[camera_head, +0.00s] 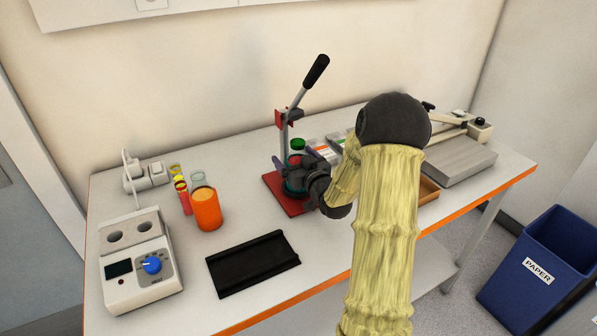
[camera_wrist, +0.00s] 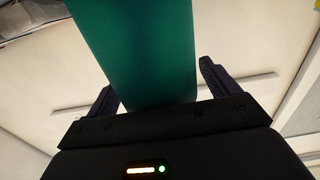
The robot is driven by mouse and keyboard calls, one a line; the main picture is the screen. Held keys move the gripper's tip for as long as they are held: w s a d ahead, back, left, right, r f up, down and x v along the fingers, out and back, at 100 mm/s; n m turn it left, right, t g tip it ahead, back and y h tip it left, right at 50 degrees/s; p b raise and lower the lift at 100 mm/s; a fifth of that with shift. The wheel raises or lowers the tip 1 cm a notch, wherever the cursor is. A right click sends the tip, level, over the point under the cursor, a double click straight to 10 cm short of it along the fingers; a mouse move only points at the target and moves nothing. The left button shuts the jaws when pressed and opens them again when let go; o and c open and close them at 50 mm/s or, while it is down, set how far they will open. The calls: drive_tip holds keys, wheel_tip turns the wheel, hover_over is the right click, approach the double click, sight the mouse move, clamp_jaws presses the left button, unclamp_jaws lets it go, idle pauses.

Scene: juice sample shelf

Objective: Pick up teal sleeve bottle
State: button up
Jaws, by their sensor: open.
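The teal sleeve bottle (camera_wrist: 140,50) fills the upper middle of the wrist view, between my two dark fingers. In the head view only a small teal part (camera_head: 293,189) shows, on the red base of a lever press, mostly hidden behind my gripper. My gripper (camera_head: 296,161) is open, with its fingers on either side of the bottle. In the wrist view the right finger stands clear of the bottle; I cannot tell whether the left one touches it.
The lever press (camera_head: 286,133) rises close behind my gripper. An orange-filled beaker (camera_head: 207,212), a red tube (camera_head: 184,200), a black tray (camera_head: 252,264) and a white heater box (camera_head: 141,277) stand to the left. A grey board (camera_head: 461,160) lies at the right.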

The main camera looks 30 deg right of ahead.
drive_tip(key=shift+c, duration=0.5)
drive_tip(key=shift+r, duration=0.1)
drive_tip(key=c, duration=1.4)
